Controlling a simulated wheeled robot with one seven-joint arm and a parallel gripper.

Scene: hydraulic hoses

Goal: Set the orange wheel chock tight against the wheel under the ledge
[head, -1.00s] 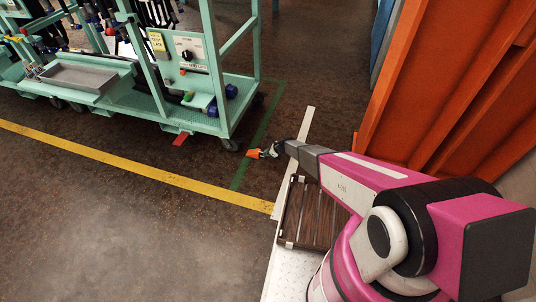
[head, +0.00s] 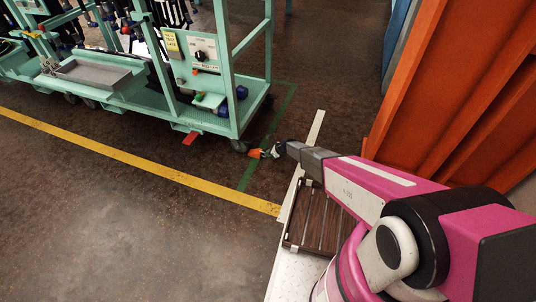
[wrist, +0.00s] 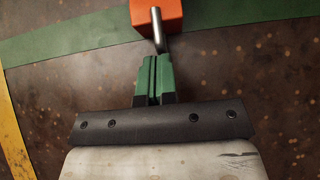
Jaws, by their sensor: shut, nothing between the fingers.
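The orange wheel chock (head: 255,153) lies on the floor just right of the cart's near corner wheel (head: 239,146), which sits under the green cart's low ledge (head: 205,122). I cannot tell whether chock and wheel touch. In the wrist view the chock (wrist: 156,14) shows at the top edge, partly cut off, with a grey metal handle (wrist: 158,32) pointing towards my gripper. My gripper (wrist: 154,62) has its green fingers shut together with nothing between them, right at the handle's near end. In the head view my gripper (head: 272,151) is low, right of the chock. The wheel is not in the wrist view.
A green floor stripe (head: 268,135) runs past the chock, and a yellow line (head: 140,162) crosses the floor. A red marker (head: 190,138) lies by the cart. An orange wall (head: 440,90) stands at the right. The floor at front left is clear.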

